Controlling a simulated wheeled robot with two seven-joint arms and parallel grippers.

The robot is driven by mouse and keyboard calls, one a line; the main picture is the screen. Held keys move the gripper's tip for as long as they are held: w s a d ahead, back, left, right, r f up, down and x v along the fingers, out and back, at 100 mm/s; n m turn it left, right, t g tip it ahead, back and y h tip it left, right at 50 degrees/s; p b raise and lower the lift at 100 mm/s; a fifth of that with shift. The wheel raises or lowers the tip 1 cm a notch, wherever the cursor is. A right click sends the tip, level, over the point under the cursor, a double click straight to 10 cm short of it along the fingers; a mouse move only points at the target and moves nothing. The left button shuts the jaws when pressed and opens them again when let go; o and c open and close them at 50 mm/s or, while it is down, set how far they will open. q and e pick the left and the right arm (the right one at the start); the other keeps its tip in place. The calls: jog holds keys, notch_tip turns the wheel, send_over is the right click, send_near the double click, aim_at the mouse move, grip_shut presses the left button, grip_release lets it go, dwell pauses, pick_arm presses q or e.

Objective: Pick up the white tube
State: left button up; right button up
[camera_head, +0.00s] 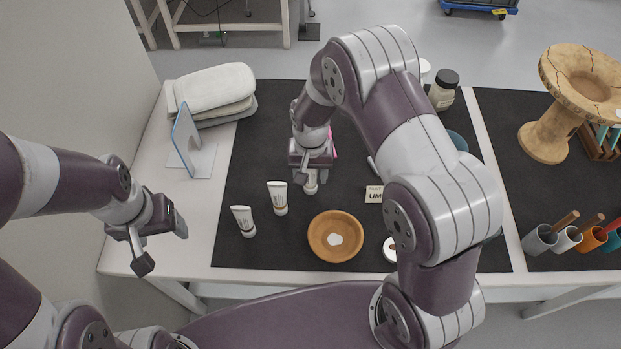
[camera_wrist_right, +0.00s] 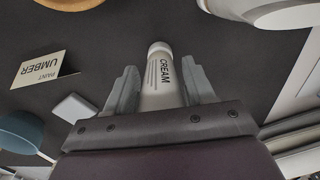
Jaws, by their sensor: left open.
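A white tube labelled CREAM (camera_wrist_right: 160,80) stands between the fingers of my right gripper (camera_wrist_right: 160,88). Its round end points away from the gripper and its wide end is near the palm. In the head view the right gripper (camera_head: 311,172) points down over this tube (camera_head: 311,186), hiding its upper part. Whether both fingers press on it I cannot tell. Two more white tubes stand to the left on the black mat, one nearer (camera_head: 278,199) and one further left (camera_head: 243,221). My left gripper (camera_head: 162,246) is open and empty, left of the tubes by the table's left edge.
A wooden bowl (camera_head: 318,240) with something white inside is in front of the tubes. An UMBER card (camera_head: 374,194) stands right of the right gripper. A blue-backed panel (camera_head: 186,138) and stacked pads (camera_head: 212,90) are at the back left. A dark-lidded jar (camera_head: 442,93) is behind my right arm.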

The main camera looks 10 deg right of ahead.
jog(key=c, duration=0.6)
jog(key=shift+o, duration=0.2)
jog(key=shift+r, duration=0.35)
jog(key=r, duration=0.4)
jog(key=shift+s+d, duration=0.2)
jog(key=shift+s, duration=0.1)
jog(key=s+d+r, duration=0.4)
jog(key=s+r, duration=0.2)
jog(key=s, duration=0.4)
jog(key=shift+d+r, duration=0.15)
jog(key=shift+d, duration=0.2)
jog(key=shift+w, duration=0.1)
